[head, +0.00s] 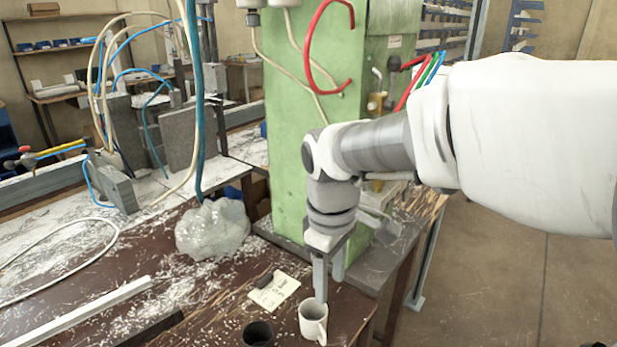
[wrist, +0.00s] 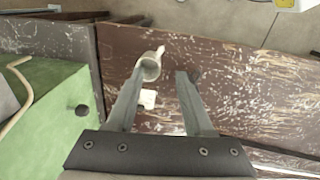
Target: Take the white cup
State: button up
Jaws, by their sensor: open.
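The white cup (head: 312,324) stands upright on the brown worktable (head: 215,315) near its front right corner, its handle towards the lower right in the head view. My gripper (head: 329,290) points down above it, fingers apart and empty. One fingertip overlaps the cup's rim in the head view; I cannot tell whether it touches. In the wrist view the cup (wrist: 151,67) shows beside the left fingertip of my gripper (wrist: 161,72), not centred between the fingers. That finger hides part of it.
A dark cup (head: 257,334) stands just left of the white cup. A paper note (head: 274,291) with a small black object (head: 264,280) lies behind. A clear plastic bag (head: 212,229) and a green machine column (head: 300,150) stand farther back. A white profile (head: 90,317) lies at left.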

aim_at(325, 335)
jog(key=f+b, duration=0.1)
jog(key=f, duration=0.3)
jog(key=f+b, duration=0.1)
jog(key=f, duration=0.7)
jog(key=shift+w+f+b, duration=0.2)
jog(key=shift+w+b, duration=0.15)
jog(key=shift+b, duration=0.05)
jog(key=shift+a+f+b, duration=0.1)
jog(key=shift+f+b, duration=0.65)
jog(key=shift+f, duration=1.95)
jog(key=shift+c, duration=0.2)
grip_shut()
